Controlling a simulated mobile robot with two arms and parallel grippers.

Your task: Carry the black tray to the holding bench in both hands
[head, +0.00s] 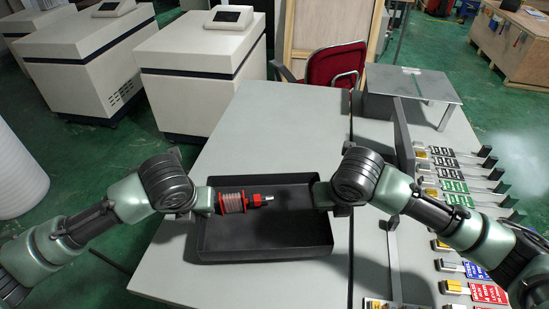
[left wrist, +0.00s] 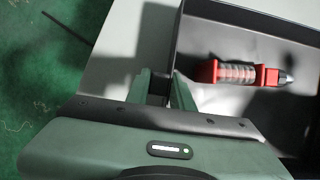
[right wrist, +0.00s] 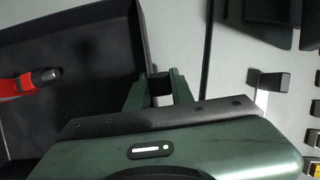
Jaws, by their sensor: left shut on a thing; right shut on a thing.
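The black tray (head: 265,246) is a shallow rectangular box over the light grey table top, with a red and grey cylindrical part (head: 240,202) lying in it. My left gripper (head: 206,200) is shut on the tray's left wall; the left wrist view shows its fingers (left wrist: 161,88) at that wall. My right gripper (head: 323,195) is shut on the right wall; its fingers (right wrist: 160,88) show in the right wrist view. The tray looks level. I cannot tell whether its underside touches the table.
The table (head: 265,125) is bare behind the tray. To the right, a dark upright divider (head: 403,140), a small grey stand (head: 412,84) and rows of labelled tags (head: 452,186) fill the surface. A red chair (head: 337,66) and white cabinets (head: 200,72) stand behind.

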